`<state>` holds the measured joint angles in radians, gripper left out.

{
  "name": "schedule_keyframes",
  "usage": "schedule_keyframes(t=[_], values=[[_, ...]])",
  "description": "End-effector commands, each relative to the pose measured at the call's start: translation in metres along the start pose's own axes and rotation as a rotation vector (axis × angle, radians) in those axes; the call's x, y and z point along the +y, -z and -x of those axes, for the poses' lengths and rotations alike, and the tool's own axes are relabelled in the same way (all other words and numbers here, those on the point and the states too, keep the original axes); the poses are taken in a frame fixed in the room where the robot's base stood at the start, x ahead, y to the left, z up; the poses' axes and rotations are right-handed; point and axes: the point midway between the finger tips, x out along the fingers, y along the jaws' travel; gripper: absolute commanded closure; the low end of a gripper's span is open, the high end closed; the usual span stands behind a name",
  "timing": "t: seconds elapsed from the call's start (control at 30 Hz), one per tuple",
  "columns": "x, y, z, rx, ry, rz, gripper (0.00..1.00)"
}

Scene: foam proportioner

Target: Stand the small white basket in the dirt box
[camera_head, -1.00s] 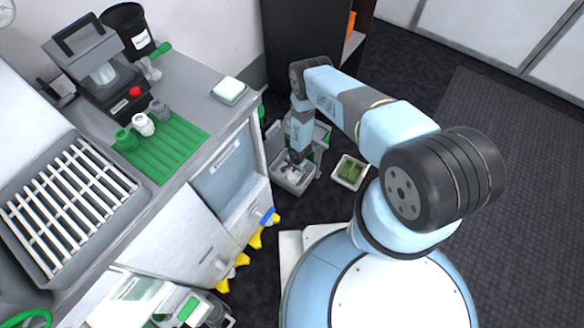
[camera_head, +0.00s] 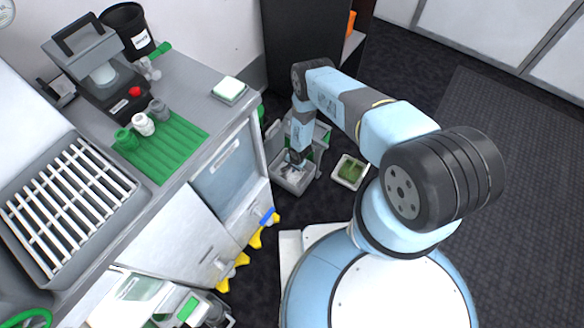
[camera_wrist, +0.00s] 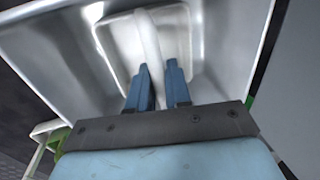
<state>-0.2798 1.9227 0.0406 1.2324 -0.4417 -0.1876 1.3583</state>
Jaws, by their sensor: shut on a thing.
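My gripper (camera_head: 297,161) points down into an open grey box (camera_head: 287,187) on the floor beside the cabinet, which appears to be the dirt box. In the wrist view, my gripper (camera_wrist: 158,75) is shut on the pale strip-like handle of the small white basket (camera_wrist: 118,40). The basket is inside the walls of the box (camera_wrist: 225,45). I cannot tell whether its base rests on the box floor. In the head view the arm and gripper hide most of the basket.
A white tray with green contents (camera_head: 350,171) stands on the floor right of the box. A dark cabinet (camera_head: 300,40) stands behind. Dark floor at right is open.

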Motion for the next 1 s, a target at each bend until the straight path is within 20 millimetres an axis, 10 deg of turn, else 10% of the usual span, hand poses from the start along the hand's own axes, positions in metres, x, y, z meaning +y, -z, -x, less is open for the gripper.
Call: schedule_keyframes(t=[0.33, 0.37, 0.47, 1.0], values=[[0.001, -0.001, -0.006, -0.001, -0.001, 0.0, 1.0], [0.001, -0.001, -0.006, -0.001, 0.0, 0.001, 0.8], [0.001, -0.001, -0.005, -0.001, 0.0, 0.001, 0.71], [0.0, 0.0, 0.012, -0.001, 0.0, 0.0, 0.71]])
